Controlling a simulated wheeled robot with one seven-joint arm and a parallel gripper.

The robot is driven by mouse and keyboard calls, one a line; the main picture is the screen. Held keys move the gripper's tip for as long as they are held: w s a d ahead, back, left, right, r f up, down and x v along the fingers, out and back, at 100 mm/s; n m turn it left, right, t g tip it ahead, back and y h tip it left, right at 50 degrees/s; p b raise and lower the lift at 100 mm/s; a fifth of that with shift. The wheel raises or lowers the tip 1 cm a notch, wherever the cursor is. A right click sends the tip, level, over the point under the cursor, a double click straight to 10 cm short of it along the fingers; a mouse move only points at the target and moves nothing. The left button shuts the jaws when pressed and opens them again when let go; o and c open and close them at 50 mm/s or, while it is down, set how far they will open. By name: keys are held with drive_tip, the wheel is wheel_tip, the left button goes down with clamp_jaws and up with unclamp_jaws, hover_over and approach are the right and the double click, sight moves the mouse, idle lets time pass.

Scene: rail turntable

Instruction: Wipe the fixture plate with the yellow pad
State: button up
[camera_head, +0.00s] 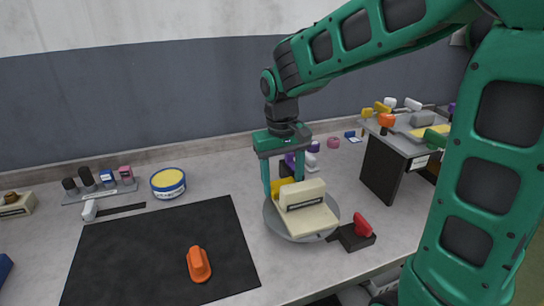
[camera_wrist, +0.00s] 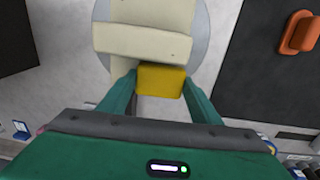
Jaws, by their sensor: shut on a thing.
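The yellow pad (camera_head: 281,184) is between the fingers of my gripper (camera_head: 284,186). In the wrist view the pad (camera_wrist: 161,80) is a yellow block between the two green fingertips (camera_wrist: 160,88). The cream fixture plate (camera_head: 308,220) has an upright wall with a dark label strip and a flat base. It stands on a round grey turntable (camera_head: 273,226). My gripper is shut on the pad, just behind the upright wall. In the wrist view the pad lies right at the wall's edge; whether they touch I cannot tell.
A black mat (camera_head: 160,250) with an orange handle (camera_head: 199,264) lies at left. A yellow-topped round tin (camera_head: 168,183) stands behind it. A dark block with a red lever (camera_head: 357,234) is right of the turntable. A raised stand (camera_head: 390,168) with several tools is further right.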

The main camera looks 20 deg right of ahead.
drive_tip(key=shift+d, duration=0.75)
drive_tip(key=shift+a, duration=0.3)
drive_tip(key=shift+a+f, duration=0.1)
drive_tip(key=shift+a, duration=1.75)
drive_tip(key=shift+r, duration=4.15)
